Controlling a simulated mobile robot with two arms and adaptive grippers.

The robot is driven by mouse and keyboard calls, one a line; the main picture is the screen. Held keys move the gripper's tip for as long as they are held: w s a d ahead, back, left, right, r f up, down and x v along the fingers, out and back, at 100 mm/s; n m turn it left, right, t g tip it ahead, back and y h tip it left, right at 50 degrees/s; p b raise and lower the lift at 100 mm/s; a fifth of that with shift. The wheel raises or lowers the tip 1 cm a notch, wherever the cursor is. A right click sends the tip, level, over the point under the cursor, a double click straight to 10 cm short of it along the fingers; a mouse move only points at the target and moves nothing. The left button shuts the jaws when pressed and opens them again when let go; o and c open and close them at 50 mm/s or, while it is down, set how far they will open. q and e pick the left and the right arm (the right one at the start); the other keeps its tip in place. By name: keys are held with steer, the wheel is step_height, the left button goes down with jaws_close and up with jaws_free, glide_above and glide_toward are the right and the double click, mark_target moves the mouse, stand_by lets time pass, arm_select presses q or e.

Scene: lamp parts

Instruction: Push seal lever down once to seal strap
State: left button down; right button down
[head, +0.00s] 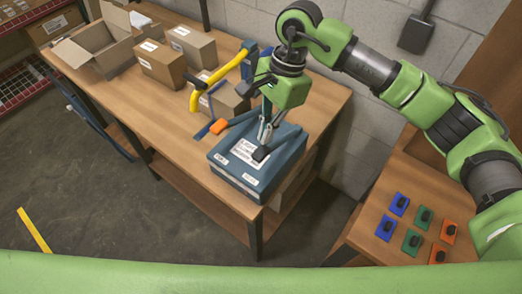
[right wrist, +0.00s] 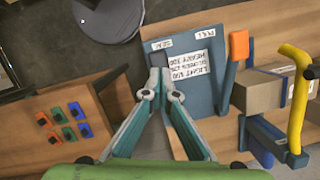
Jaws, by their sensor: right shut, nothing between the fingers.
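The strapping tool is a blue box (head: 236,181) on the workbench, with white labels on top. In the right wrist view its face (right wrist: 190,103) carries a "SEAL" label and a "PULL" label. A dark block (right wrist: 159,59), apparently the seal lever's end, lies by the SEAL label. An orange-ended lever (right wrist: 238,46) is by the PULL side; it also shows in the head view (head: 221,128). My right gripper (head: 264,143) is shut and empty, pointing down over the box. Its fingertips (right wrist: 158,75) meet right at the dark block; I cannot tell whether they touch it. My left gripper is out of view.
A yellow bent handle (head: 222,75) on a blue mount stands behind the box, close to a carton (head: 222,103). More cartons (head: 161,65) stand farther left on the bench (head: 180,135). A side table at right holds several small coloured pieces (head: 411,242).

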mark_target(260, 151)
steer(key=shift+x, duration=1.45)
steer(key=shift+f, duration=0.1)
